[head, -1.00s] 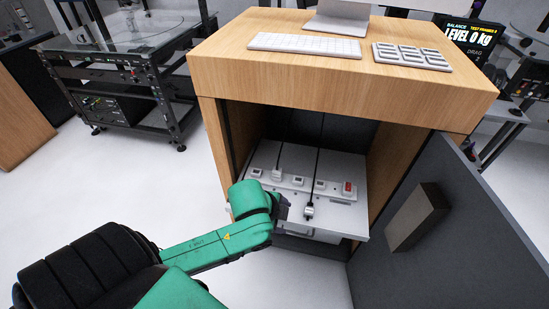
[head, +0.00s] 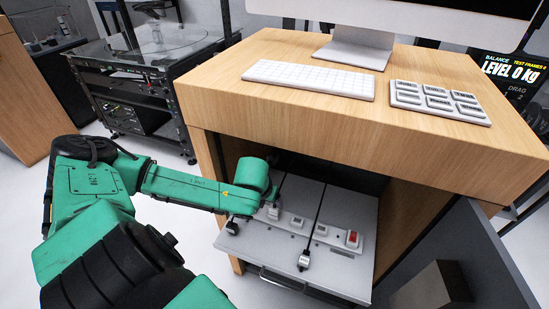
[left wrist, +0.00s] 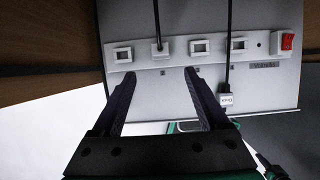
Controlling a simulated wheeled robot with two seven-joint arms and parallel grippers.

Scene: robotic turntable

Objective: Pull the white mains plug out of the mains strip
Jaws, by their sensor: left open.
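The mains strip (head: 309,227) lies across the grey shelf in the cabinet; it also shows in the left wrist view (left wrist: 179,49). A white plug (left wrist: 159,48) with a black cord sits in its second socket from the left; in the head view the plug (head: 273,212) is beside my gripper. Another pale plug (head: 304,261), on its own cord, lies in front of the strip, also in the left wrist view (left wrist: 227,99). My left gripper (left wrist: 160,76) is open and empty, its fingertips short of the plugged-in one and roughly either side of its line.
A red switch (head: 353,238) is at the strip's right end. The wooden desktop (head: 300,105) overhangs the shelf (head: 335,270), with a keyboard (head: 309,79) and key pad (head: 438,101) on top. The grey cabinet door (head: 470,250) stands open at right.

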